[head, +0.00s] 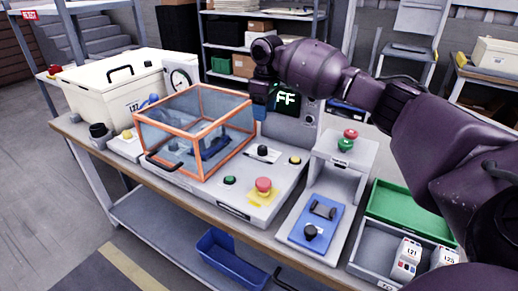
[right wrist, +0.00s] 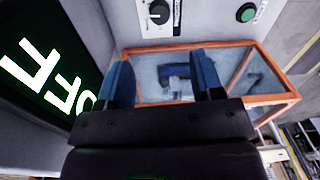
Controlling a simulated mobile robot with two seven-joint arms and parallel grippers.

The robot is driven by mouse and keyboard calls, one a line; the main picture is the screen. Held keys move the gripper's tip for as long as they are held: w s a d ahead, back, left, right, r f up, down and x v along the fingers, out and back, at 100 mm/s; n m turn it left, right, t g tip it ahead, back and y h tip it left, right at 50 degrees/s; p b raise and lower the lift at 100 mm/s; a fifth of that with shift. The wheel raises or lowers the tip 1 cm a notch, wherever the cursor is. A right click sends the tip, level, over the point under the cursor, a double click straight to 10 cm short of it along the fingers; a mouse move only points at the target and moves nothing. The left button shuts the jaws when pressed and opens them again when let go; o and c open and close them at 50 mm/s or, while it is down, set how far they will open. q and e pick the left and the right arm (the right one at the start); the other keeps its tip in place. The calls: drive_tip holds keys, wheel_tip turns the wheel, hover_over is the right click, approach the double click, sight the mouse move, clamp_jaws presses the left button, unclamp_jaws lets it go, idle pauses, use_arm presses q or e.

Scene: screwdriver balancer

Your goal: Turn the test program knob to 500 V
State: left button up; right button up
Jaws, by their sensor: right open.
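The knob (head: 262,150) is small and black. It stands on the grey deck of the tester, between the orange-framed clear cover (head: 247,128) and a yellow button. In the right wrist view the knob (right wrist: 158,12) shows at the top edge, with a dark label beside it. Its markings are too small to read. My right gripper (head: 260,97) is above the deck by the display (head: 285,98). Its blue fingers (right wrist: 160,65) are apart and empty, short of the knob in the picture. The display (right wrist: 45,75) reads OFF. My left gripper is not in view.
The deck carries a green button (head: 229,180) and a red emergency button (head: 263,186). The cover, with a blue device inside, lies beneath my right fingers in the wrist view. A blue-plated fixture (head: 318,218) and a grey tray (head: 372,262) stand to the right.

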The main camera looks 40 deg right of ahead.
sight(263, 147)
wheel_tip(263, 147, down, 4)
drive_tip(key=shift+r+b, duration=0.2)
drive_tip(key=shift+b, duration=0.1)
drive_tip(key=f+b, duration=0.1)
drive_tip(key=f, duration=0.7)
drive_tip(key=shift+a+b, duration=0.2)
drive_tip(key=shift+b, duration=0.15)
drive_tip(key=shift+f, duration=0.65)
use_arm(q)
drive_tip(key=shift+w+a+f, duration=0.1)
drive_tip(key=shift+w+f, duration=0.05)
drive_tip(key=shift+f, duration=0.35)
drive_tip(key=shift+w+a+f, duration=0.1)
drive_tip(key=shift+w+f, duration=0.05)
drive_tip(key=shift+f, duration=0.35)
